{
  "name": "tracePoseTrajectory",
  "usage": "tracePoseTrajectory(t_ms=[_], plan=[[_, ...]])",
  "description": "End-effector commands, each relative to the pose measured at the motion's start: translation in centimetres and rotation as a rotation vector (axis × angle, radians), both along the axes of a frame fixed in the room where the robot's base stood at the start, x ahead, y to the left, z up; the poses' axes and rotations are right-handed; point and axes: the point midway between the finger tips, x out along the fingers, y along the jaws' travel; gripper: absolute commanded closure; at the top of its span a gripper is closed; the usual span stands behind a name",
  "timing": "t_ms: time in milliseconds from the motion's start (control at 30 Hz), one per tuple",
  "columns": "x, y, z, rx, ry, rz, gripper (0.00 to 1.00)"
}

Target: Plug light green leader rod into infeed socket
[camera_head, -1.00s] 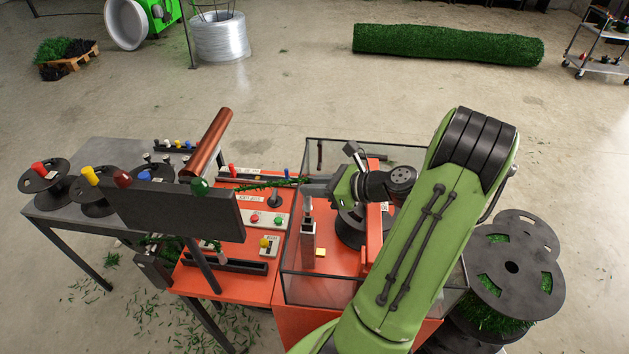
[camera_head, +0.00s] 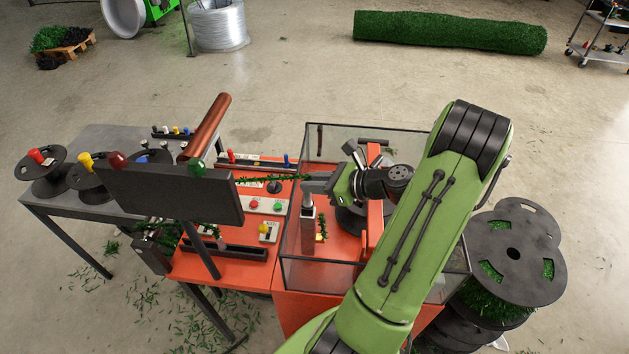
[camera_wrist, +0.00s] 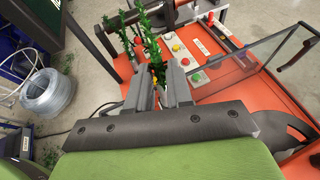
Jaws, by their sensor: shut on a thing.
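My gripper (camera_head: 313,179) is over the orange machine, inside the clear-walled enclosure, with its jaws pointing left. In the wrist view my gripper (camera_wrist: 160,90) is shut on a bristly green strand (camera_wrist: 152,48), which rises from between the fingers. In the head view the strand (camera_head: 270,180) runs left from the fingertips towards the dark panel. A light green rod is not clearly visible; the part between the fingers is mostly hidden. I cannot tell which opening is the infeed socket.
The dark panel (camera_head: 170,192) stands in front of the machine's left part. Buttons (camera_head: 265,205) sit on the orange deck (camera_head: 215,265). The clear enclosure wall (camera_head: 292,250) and a grey post (camera_head: 308,225) are close to my gripper. Stacked black spools (camera_head: 515,250) stand at right.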

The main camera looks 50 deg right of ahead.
Motion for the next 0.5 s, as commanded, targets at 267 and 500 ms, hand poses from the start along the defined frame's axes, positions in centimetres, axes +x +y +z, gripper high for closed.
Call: tracePoseTrajectory(t_ms=[267,500], plan=[[0.0,0.0,-0.1,0.0,0.0,0.0,1.0],[0.01,0.0,-0.39,0.001,-0.001,0.0,1.0]])
